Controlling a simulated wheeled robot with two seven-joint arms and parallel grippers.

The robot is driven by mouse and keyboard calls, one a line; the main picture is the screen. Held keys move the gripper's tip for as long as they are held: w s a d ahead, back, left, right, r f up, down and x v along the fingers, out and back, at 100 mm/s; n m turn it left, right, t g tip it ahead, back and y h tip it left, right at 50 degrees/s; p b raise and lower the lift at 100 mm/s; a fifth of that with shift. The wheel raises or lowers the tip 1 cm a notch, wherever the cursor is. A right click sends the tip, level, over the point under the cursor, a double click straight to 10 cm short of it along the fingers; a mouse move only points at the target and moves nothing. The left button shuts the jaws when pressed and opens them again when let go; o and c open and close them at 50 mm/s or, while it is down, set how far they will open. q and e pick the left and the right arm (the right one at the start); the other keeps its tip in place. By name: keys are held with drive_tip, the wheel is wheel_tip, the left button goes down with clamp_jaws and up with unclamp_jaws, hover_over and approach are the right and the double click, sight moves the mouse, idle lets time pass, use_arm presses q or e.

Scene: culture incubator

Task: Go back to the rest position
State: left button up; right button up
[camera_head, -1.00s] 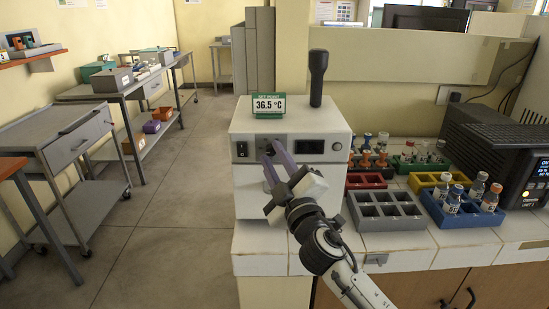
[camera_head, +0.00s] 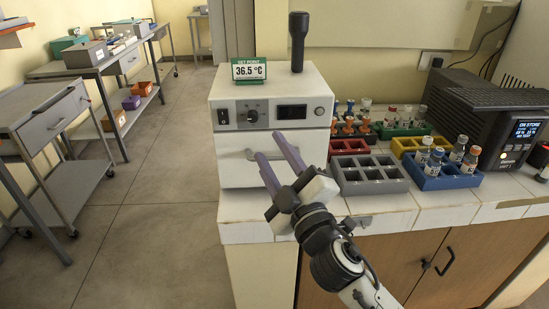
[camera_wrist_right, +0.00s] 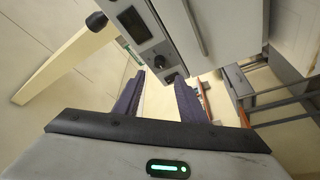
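The white incubator (camera_head: 268,160) stands on the bench with its dial (camera_head: 253,116) and dark display (camera_head: 292,112) on the front. The green-edged set point card (camera_head: 249,69) on top reads 36.5 °C. My right gripper (camera_head: 268,147) is open and empty, its two purple fingers in front of the incubator below the dial. In the right wrist view the fingers (camera_wrist_right: 160,78) are apart with nothing between them, and the dial (camera_wrist_right: 160,62) shows beyond them, clear of the tips. The display's reading is too small to tell. My left gripper is out of view.
On the bench to the right stand a grey rack (camera_head: 368,187), a blue rack with vials (camera_head: 440,182) and a black device (camera_head: 500,125). A black handled object (camera_head: 298,42) stands on the incubator. Open floor (camera_head: 150,220) lies left of the bench.

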drive_tip(key=shift+s+d, duration=0.15)
drive_tip(key=shift+s, duration=0.25)
drive_tip(key=shift+f, duration=0.1)
drive_tip(key=s+d+f+m+g+h, duration=0.1)
drive_tip(key=s+d+f+m+g, duration=0.1)
drive_tip(key=f, duration=0.5)
drive_tip(key=s+d+f+m+g+h, duration=0.1)
drive_tip(key=s+d+f+m, duration=0.1)
drive_tip(key=f, duration=0.6)
drive_tip(key=s+d+f+m+g+h, duration=0.1)
drive_tip(key=s+d+f+m+g, duration=0.2)
drive_tip(key=s+f, duration=0.9)
drive_tip(key=s+d+f+m+g+h, duration=0.1)
drive_tip(key=s+d+f+m+g, duration=0.3)
drive_tip(key=s+f, duration=0.8)
drive_tip(key=shift+s+d+f+m, duration=0.35)
drive_tip(key=shift+d+f+m, duration=0.2)
drive_tip(key=shift+d+m, duration=0.35)
drive_tip(key=shift+d, duration=0.1)
